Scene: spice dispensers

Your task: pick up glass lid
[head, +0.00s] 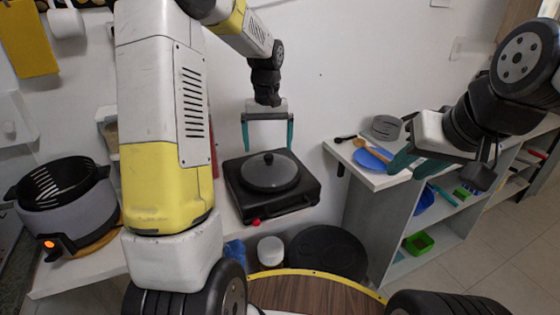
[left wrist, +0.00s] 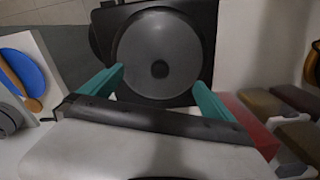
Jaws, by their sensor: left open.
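The glass lid (head: 270,172) is a round dark grey disc with a black knob in its middle. It lies on a pan on the black hot plate (head: 300,204). In the left wrist view the lid (left wrist: 135,52) shows from above, with its knob just beyond the fingertips. My left gripper (head: 268,147) hangs above and behind the lid with its teal fingers wide apart and nothing between them. The left wrist view also shows the open fingers (left wrist: 160,78). My right gripper (head: 398,160) is near the shelf at the right; its jaw gap is hard to make out.
A shelf top (head: 340,150) at the right carries a blue plate (head: 372,162), a wooden spoon (head: 360,143) and a grey round item (head: 386,127). A grey fryer-like cooker (head: 68,205) stands at the left. A white jar (head: 271,252) stands below the hot plate.

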